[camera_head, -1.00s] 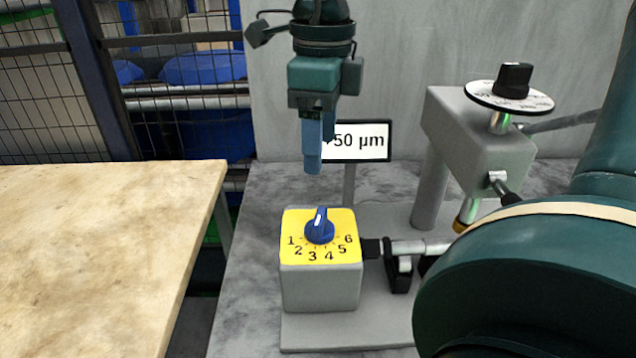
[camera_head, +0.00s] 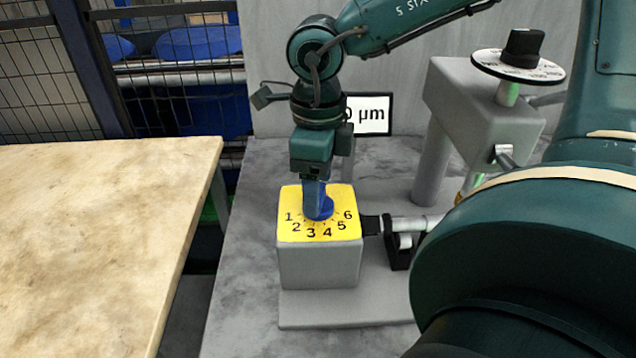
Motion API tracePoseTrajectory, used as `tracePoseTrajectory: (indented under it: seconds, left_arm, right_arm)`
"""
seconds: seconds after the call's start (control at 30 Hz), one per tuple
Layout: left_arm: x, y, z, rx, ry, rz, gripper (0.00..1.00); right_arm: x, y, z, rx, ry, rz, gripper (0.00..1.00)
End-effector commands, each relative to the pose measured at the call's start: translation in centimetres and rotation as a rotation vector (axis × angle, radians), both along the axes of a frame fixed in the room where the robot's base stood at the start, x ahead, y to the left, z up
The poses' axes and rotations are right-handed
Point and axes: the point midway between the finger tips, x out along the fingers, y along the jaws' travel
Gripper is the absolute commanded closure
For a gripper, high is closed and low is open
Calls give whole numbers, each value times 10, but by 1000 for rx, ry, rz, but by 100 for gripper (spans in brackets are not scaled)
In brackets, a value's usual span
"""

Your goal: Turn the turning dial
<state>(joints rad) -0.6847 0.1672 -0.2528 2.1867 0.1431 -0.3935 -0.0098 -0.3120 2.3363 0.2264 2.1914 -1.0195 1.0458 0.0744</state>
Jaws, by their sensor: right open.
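The blue turning dial (camera_head: 325,210) sits on the yellow numbered top (camera_head: 298,230) of a grey box (camera_head: 318,265). The numbers 1 to 6 run around the dial's near side. My right gripper (camera_head: 315,208) points straight down with its blue fingers at the dial. The gripper is open, and the fingers hide most of the dial's knob and pointer. I cannot tell whether the fingers touch the knob. My left gripper is not in view.
A grey measuring head (camera_head: 480,125) with a black knob (camera_head: 524,47) on a white scale disc stands to the right. A small display (camera_head: 370,115) is behind the gripper, partly covered. A stone-topped table (camera_head: 90,230) lies at the left, with a gap before the grinder.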

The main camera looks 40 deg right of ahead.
Motion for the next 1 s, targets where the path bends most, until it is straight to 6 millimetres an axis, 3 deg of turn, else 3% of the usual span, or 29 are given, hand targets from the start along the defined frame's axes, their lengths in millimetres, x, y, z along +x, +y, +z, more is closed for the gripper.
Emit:
tracePoseTrajectory:
  seconds: [0.37,0.9,1.0]
  left_arm:
    - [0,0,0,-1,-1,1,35]
    - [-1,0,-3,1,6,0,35]
    - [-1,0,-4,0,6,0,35]
  right_arm:
    - [0,0,-6,0,-1,1,35]
    - [0,0,-6,1,-1,1,79]
    - [0,0,-6,1,-1,3,79]
